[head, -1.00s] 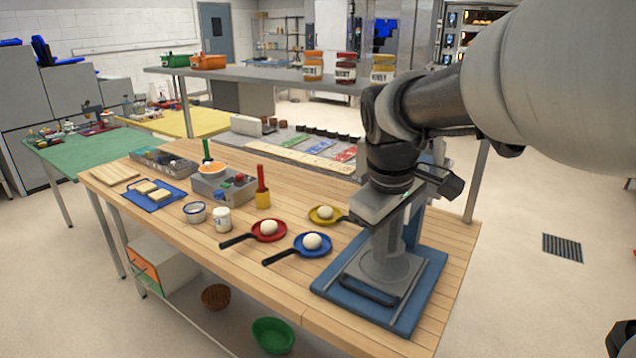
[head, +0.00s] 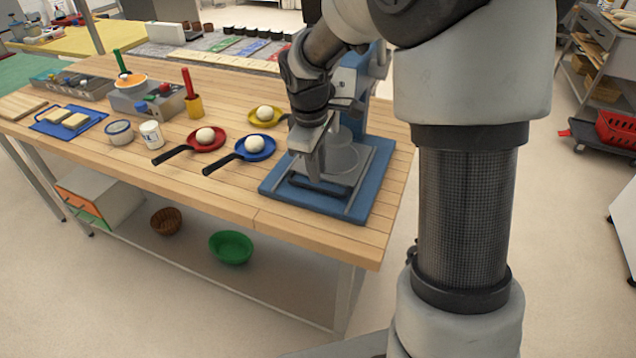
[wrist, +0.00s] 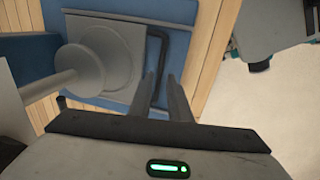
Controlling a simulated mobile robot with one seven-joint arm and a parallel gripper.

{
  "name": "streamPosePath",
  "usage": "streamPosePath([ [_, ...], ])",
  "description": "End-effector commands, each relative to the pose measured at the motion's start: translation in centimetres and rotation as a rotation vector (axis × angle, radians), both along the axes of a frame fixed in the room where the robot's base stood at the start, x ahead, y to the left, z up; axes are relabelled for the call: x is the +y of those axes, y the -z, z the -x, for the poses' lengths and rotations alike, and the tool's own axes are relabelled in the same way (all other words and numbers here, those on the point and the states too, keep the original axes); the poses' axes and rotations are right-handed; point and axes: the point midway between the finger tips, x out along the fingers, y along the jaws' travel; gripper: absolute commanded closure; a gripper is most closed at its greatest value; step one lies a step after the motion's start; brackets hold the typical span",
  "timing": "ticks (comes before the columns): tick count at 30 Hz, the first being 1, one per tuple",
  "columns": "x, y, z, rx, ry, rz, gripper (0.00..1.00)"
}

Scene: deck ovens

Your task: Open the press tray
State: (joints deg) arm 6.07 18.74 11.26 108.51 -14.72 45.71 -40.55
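The press stands at the right end of the wooden counter, with a blue base (head: 376,190) and a blue upright behind. Its flat grey press tray (head: 362,178) lies on the base, with a dark bar handle (head: 318,187) along the front edge. A round grey plate of the press sits above the tray. In the wrist view the tray (wrist: 125,35) and handle (wrist: 153,45) show ahead of my fingers. My gripper (wrist: 163,75) points down at the handle, its two fingers apart with the bar running between them. Contact with the bar cannot be told.
Red (head: 206,141), blue (head: 240,152) and yellow (head: 250,117) pans with white balls lie left of the press. Open floor lies right of the counter.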

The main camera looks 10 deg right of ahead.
Motion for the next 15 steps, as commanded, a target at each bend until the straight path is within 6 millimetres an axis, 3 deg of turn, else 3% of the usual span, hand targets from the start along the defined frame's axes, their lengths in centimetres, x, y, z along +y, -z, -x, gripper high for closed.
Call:
streamPosePath([
  [1, -0.1, 1.3, -0.1, 0.004, 0.0, 0.0, 0.83],
  [6, -0.4, 3.9, -0.5, 0.004, 0.0, 0.0, 0.83],
  [15, -0.6, 5.3, -0.8, 0.0, 0.001, 0.0, 0.83],
])
